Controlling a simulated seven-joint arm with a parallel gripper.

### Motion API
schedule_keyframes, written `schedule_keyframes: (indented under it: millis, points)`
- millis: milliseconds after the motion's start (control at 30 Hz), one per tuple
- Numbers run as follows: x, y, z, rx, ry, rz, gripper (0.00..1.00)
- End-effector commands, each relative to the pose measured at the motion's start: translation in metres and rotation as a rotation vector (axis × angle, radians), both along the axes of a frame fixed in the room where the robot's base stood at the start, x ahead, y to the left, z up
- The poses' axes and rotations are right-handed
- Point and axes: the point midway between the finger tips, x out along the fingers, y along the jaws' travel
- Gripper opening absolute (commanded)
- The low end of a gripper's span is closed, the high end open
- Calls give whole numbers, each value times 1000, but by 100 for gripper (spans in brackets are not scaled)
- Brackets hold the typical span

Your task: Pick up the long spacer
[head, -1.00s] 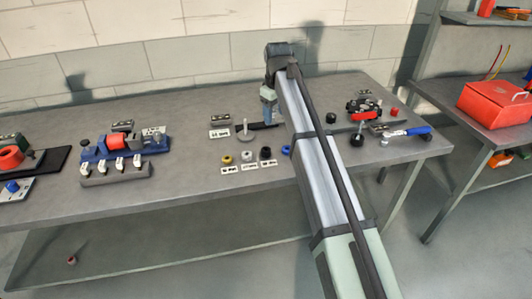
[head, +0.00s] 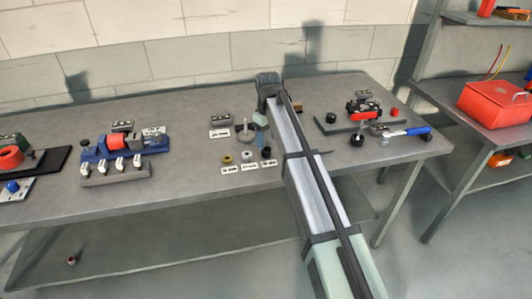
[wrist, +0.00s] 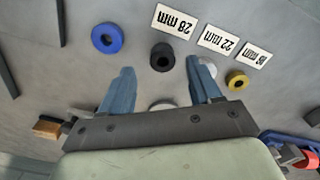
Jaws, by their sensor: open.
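The black spacer (wrist: 162,57) stands by the "28 mm" label (wrist: 174,23). I take it as the long one, though its height is hard to judge from above. It also shows in the head view (head: 266,152). My gripper (wrist: 162,74) is open and points down, its blue fingers to either side of the black spacer's line, with the spacer just beyond the tips. Nothing is held. A pale spacer (wrist: 209,66) is partly hidden by the right finger, near the "22 mm" label (wrist: 218,39). A yellow spacer (wrist: 236,79) sits by the "16 mm" label (wrist: 251,54).
A blue ring (wrist: 107,38) lies left of the black spacer in the wrist view. A pale round thing (wrist: 162,106) shows between the fingers. In the head view, a blue fixture (head: 110,150) stands left and a dark plate (head: 345,122) right.

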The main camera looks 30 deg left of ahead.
Motion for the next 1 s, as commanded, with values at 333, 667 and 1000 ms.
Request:
schedule_keyframes:
  millis: [333,667,1000]
  points:
    - [-3,0,-35,-2,1,0,63]
    - [-2,0,-51,1,0,0,63]
    - [-2,0,-50,0,0,0,35]
